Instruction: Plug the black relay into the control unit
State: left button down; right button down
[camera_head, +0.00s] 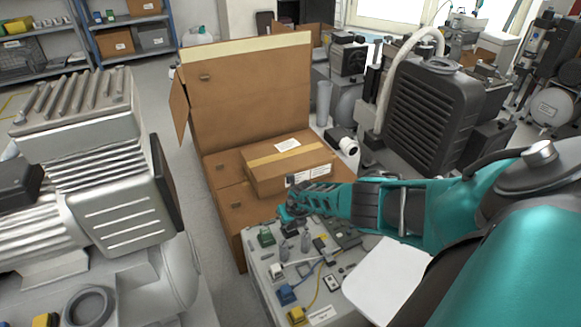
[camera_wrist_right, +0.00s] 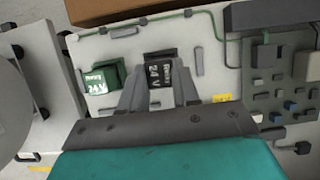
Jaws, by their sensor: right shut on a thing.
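The black relay (camera_wrist_right: 160,72), marked 24 V, is between the two fingers of my right gripper (camera_wrist_right: 159,88) in the right wrist view. My right gripper is shut on it, above a light grey panel (camera_wrist_right: 215,57) that appears to be the control unit. I cannot tell whether the relay touches the panel. A green relay (camera_wrist_right: 106,80), also marked 24 V, is on the panel left of the gripper. In the head view my right gripper (camera_head: 290,210) reaches in from the right over the worktop, and the black relay cannot be made out. My left gripper is not in view.
An open cardboard box (camera_head: 245,95) with a closed carton (camera_head: 288,165) stands behind the worktop. A grey block with several small parts (camera_wrist_right: 283,85) is right of the panel. A large compressor (camera_head: 100,170) fills the left. Blue (camera_head: 287,294) and yellow (camera_head: 297,316) connectors lie in front.

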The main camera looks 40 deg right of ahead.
jog(key=c, duration=0.7)
grip_release()
jog(key=shift+c, duration=0.2)
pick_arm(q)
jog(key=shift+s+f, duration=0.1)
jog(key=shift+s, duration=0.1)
pick_arm(e)
jog(key=o, duration=0.3)
jog(key=shift+r, duration=0.1)
jog(key=shift+r+p, duration=0.35)
jog(key=shift+p, duration=0.1)
notch_tip(320, 180, up, 4)
jog(key=p, duration=0.4)
jog(key=shift+r, duration=0.2)
jog(key=shift+r+p, duration=0.9)
jog(key=shift+p, duration=0.25)
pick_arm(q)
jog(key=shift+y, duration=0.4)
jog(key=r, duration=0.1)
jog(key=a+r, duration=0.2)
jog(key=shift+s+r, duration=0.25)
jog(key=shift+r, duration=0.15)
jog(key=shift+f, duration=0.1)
